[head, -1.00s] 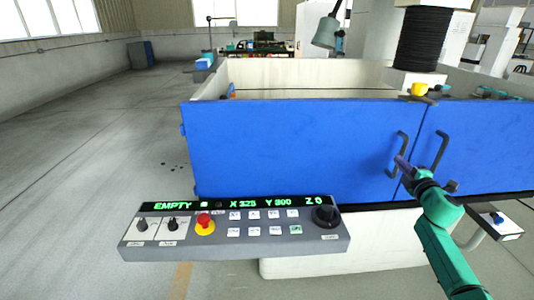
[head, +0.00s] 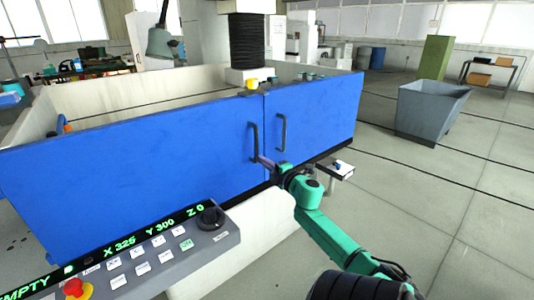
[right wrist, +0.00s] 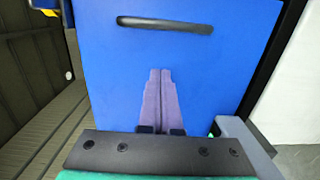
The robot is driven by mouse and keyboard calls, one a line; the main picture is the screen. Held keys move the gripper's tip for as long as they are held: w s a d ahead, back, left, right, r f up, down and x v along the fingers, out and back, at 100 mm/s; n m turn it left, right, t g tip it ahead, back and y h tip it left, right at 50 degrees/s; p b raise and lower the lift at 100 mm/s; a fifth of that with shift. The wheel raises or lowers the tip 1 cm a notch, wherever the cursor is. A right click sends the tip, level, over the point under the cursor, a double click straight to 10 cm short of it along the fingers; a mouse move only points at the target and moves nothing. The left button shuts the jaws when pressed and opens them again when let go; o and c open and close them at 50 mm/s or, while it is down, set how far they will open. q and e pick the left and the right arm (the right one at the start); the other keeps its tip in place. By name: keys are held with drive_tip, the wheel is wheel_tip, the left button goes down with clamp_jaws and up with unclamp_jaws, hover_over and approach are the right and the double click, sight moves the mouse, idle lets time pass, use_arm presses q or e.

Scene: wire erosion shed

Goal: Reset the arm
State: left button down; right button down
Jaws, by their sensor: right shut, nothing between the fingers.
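My right gripper (head: 262,161) is shut and empty in front of the blue doors of the machine, at the end of my green arm. In the head view its tips overlap the lower end of the left door handle (head: 253,140); I cannot tell whether they touch. The right door handle (head: 282,132) is just to the right. In the right wrist view the purple fingers (right wrist: 158,98) are pressed together against a blue door panel (right wrist: 225,70), with one dark handle (right wrist: 165,24) beyond the tips. My left gripper is not in view.
A grey control panel (head: 212,242) with a red knob stands at the lower left. A small shelf (head: 336,171) juts out beside the machine's right end. A grey bin (head: 430,108) and green cabinet (head: 434,58) stand on the right. The floor at right is largely clear.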

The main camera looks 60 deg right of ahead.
drive_tip(key=s+a+f+m+g, duration=0.2)
drive_tip(key=s+f+m+g, duration=0.15)
drive_tip(key=f, duration=0.85)
drive_tip(key=s+a+f+m+g+y, duration=0.1)
drive_tip(key=s+a+f+m+g, duration=0.2)
drive_tip(key=f, duration=0.8)
drive_tip(key=s+a+f+m+g, duration=0.15)
drive_tip(key=s+f, duration=0.35)
drive_tip(key=f, duration=0.7)
drive_tip(key=s+a+f+m+g+y, duration=0.1)
drive_tip(key=s+a+f+g, duration=0.3)
drive_tip(key=s+a+f, duration=0.7)
drive_tip(key=s+a+f+m+g+y, duration=0.2)
drive_tip(key=s+a+f, duration=0.8)
drive_tip(key=a, duration=0.8)
drive_tip(key=shift+s+f+g+y, duration=0.4)
drive_tip(key=shift+f+g+y, duration=0.55)
drive_tip(key=shift+y, duration=0.25)
